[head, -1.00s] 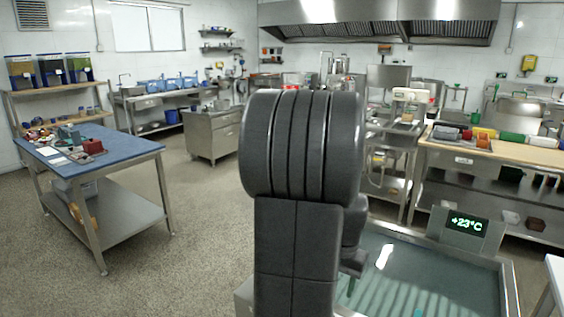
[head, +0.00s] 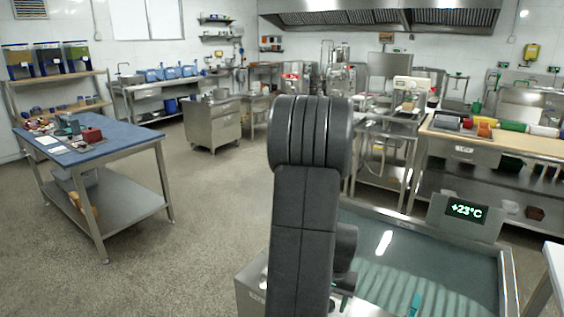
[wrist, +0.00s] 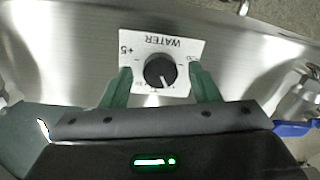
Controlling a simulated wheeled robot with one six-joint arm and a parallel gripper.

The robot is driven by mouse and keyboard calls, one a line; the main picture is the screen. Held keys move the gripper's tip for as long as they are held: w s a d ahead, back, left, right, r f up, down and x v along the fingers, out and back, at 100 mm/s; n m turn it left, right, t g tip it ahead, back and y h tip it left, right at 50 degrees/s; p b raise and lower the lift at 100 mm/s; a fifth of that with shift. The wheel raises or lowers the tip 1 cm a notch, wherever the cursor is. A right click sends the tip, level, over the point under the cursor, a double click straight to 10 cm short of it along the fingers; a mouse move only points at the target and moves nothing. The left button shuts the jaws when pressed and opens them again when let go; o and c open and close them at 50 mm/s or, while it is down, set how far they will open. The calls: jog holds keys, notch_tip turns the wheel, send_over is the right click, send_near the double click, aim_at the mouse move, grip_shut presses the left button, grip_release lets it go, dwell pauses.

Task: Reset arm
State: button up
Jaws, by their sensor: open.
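My gripper (wrist: 160,72) is open, with its two green fingers spread left and right in the wrist view. Between them in that picture is a black round knob (wrist: 160,71) on a white label (wrist: 160,48) reading WATER, upside down, with +5 at one end. I see no contact between fingers and knob, but the depth gap is hard to judge. The label is on a bare metal panel (wrist: 70,50). In the head view my dark arm stands in front of the water basin (head: 508,290) and hides most of my gripper.
The basin's display (head: 466,209) reads +23°C. A blue-topped table (head: 130,138) stands left, with open floor (head: 210,215) between it and my arm. A wood-topped bench (head: 480,136) with coloured items is at right. A blue object (wrist: 292,129) lies right in the wrist view.

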jog(key=n, duration=0.5)
jog(key=shift+w, duration=0.1)
jog(key=n+p, duration=0.1)
jog(key=n, duration=0.4)
notch_tip(320, 180, up, 9)
jog(key=shift+d+p, duration=0.15)
jog(key=shift+p, duration=0.2)
jog(key=shift+w, duration=0.1)
